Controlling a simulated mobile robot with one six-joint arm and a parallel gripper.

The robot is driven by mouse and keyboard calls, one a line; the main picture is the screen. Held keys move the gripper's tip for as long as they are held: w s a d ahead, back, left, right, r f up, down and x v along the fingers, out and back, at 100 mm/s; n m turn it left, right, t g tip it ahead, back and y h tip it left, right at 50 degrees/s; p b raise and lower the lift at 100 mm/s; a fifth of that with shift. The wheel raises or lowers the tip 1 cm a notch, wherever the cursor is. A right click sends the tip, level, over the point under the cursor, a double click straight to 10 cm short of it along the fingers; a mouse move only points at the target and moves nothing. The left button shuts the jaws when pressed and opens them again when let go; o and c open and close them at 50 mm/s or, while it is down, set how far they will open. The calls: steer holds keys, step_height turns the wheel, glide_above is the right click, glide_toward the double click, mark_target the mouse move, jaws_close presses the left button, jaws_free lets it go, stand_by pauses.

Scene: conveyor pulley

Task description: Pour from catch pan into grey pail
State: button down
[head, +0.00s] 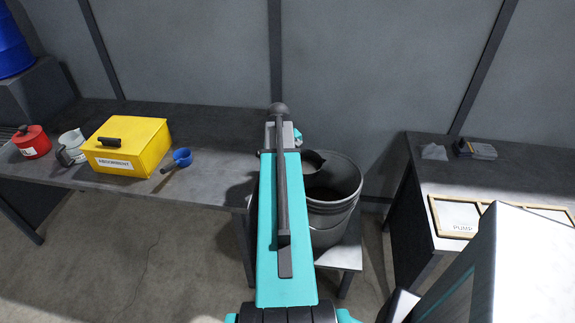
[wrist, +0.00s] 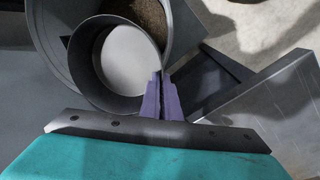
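The grey pail (head: 333,215) stands on a low stand in the head view, partly hidden behind my arm. In the wrist view its wall (wrist: 52,45) shows behind the pan, and brown loose material (wrist: 145,14) appears to lie inside it. The catch pan (wrist: 85,85) is round and dark grey with a pale inside; it is over the pail mouth. I cannot tell its exact tilt. Its dark edge also shows in the head view (head: 312,160). My gripper (wrist: 160,78) is shut on the pan's rim. I see no loose material in the pan's visible inside.
A bench on the left holds a yellow box (head: 127,147), a blue scoop (head: 182,157), a metal jug (head: 72,145) and a red can (head: 32,141). A right bench holds a framed board (head: 455,215) and small dark items (head: 475,149). The wall is close behind the pail.

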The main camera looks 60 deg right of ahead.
steer(key=shift+f, duration=0.2)
steer(key=shift+r+p, duration=1.1)
steer(key=shift+r, duration=0.45)
